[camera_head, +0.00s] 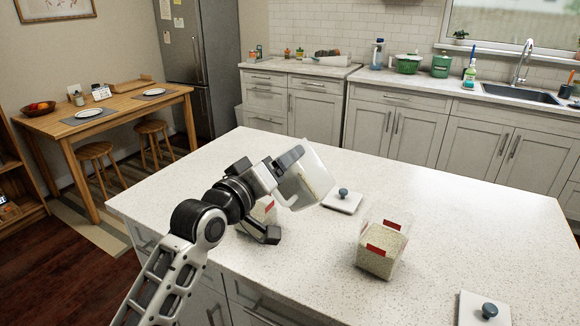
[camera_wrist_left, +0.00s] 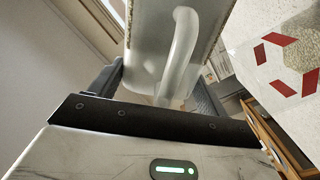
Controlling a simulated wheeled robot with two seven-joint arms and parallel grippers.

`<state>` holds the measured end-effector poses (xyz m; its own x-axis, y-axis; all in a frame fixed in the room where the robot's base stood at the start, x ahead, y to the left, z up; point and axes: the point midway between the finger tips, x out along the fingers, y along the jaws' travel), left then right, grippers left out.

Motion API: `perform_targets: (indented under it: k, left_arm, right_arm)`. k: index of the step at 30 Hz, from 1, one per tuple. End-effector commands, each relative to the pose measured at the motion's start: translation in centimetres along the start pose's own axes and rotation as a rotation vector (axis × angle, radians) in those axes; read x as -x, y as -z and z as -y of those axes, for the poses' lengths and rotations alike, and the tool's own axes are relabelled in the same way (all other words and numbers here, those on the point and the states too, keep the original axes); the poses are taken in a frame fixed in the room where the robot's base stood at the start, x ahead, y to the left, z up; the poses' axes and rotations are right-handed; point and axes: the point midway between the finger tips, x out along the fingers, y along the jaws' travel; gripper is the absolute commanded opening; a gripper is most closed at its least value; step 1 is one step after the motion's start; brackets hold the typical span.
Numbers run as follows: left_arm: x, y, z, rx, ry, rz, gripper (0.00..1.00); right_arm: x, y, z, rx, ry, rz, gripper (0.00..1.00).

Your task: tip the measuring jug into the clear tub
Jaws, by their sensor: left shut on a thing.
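My left gripper (camera_head: 284,178) is shut on the measuring jug (camera_head: 312,172), a translucent pale jug held tilted above the counter. In the left wrist view the jug's handle (camera_wrist_left: 182,55) stands between the fingers. How much the jug holds is unclear. A clear tub (camera_head: 382,250) with red labels stands right of and below the jug, holding pale grain. A second clear tub (camera_head: 266,210) with a red label is partly hidden behind my left gripper. A red-marked clear tub (camera_wrist_left: 280,65) shows in the wrist view; I cannot tell which one. My right gripper is out of view.
A square lid (camera_head: 341,203) with a blue-grey knob lies behind the grain tub. Another such lid (camera_head: 484,312) lies at the front right. The speckled white island counter (camera_head: 470,220) is clear between them and to the right.

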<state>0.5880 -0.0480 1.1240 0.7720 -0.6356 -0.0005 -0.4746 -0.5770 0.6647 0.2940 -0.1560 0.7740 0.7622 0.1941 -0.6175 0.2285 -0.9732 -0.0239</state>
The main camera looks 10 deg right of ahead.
Motion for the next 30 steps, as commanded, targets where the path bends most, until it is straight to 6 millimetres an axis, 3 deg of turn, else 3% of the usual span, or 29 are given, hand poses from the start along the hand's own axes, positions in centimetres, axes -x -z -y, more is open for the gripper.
perform_targets:
  k: [18,23,30]
  left_arm:
    - [0.0,2.4,5.1,0.233,-0.004,-0.005,0.37]
    - [0.0,3.2,4.9,0.317,-0.005,-0.005,0.37]
    - [0.0,3.1,5.2,0.355,-0.004,-0.004,0.37]
  right_arm:
    - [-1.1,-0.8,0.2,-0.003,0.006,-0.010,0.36]
    - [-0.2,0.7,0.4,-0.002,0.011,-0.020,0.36]
    - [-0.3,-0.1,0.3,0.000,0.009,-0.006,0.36]
